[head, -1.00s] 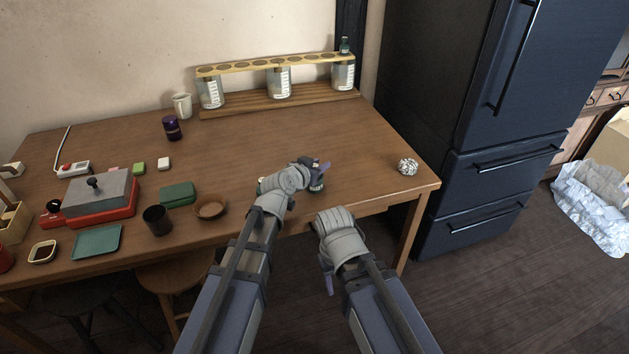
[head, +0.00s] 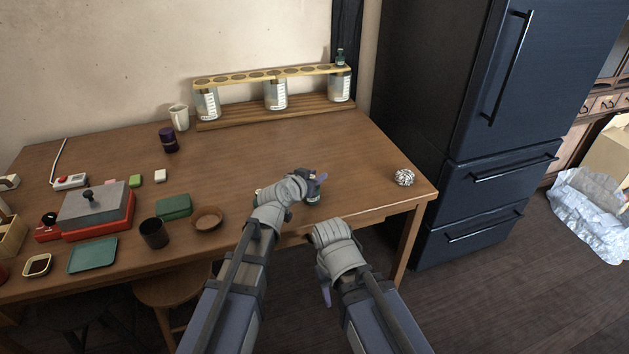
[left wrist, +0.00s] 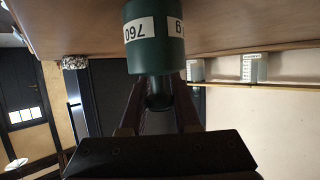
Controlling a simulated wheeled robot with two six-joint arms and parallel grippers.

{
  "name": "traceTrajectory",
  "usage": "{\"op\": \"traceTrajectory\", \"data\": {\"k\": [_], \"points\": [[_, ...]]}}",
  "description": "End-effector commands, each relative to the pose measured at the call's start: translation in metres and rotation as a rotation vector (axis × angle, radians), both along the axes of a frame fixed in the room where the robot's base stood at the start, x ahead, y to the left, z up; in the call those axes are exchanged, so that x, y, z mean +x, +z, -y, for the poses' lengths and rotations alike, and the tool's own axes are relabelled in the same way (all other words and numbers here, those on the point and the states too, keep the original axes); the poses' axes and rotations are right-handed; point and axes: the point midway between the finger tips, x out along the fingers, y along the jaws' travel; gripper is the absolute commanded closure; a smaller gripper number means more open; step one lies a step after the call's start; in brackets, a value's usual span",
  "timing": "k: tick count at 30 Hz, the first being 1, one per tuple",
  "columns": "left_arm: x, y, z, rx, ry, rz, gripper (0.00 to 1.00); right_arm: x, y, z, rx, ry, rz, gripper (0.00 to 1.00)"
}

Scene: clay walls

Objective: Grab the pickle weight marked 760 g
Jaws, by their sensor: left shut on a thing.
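The pickle weight (left wrist: 153,50) is a dark green cylinder with a narrow knob and white labels, one reading 760, inverted in the left wrist view. In the head view the weight (head: 314,196) stands near the table's front edge, partly covered by my left gripper (head: 314,182). My left gripper's dark fingers (left wrist: 158,98) are shut around the knob in the left wrist view. I cannot tell whether its base touches the table. My right gripper (head: 326,292) hangs in front of the table edge; its jaws are too hidden to read.
A crinkled ball (head: 404,177) lies near the table's right corner. A wooden rack (head: 276,116) with several jars stands at the back. A bowl (head: 207,219), dark cup (head: 154,233) and red box (head: 97,215) stand left. The table (head: 255,155) is clear behind the weight.

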Motion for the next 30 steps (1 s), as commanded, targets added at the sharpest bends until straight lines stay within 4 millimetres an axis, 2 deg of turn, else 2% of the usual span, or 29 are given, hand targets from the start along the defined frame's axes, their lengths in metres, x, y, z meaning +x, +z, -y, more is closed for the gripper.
{"op": "traceTrajectory", "data": {"k": [8, 21, 25, 30], "points": [[0.0, 0.024, 0.0, -0.001, 0.001, 0.002, 1.0, 0.0, 0.023, 0.0, 0.0, 0.0, 0.0, 0.5], [0.0, 0.085, 0.0, -0.001, 0.001, 0.002, 1.0, 0.0, 0.085, 0.0, 0.0, 0.0, 0.0, 0.5], [0.0, 0.096, 0.0, -0.001, 0.001, 0.002, 1.0, 0.0, 0.096, 0.0, 0.0, 0.0, 0.0, 0.5], [0.0, 0.1, 0.0, -0.001, 0.001, 0.002, 1.0, 0.0, 0.1, 0.0, 0.0, 0.0, 0.0, 0.5]]}}
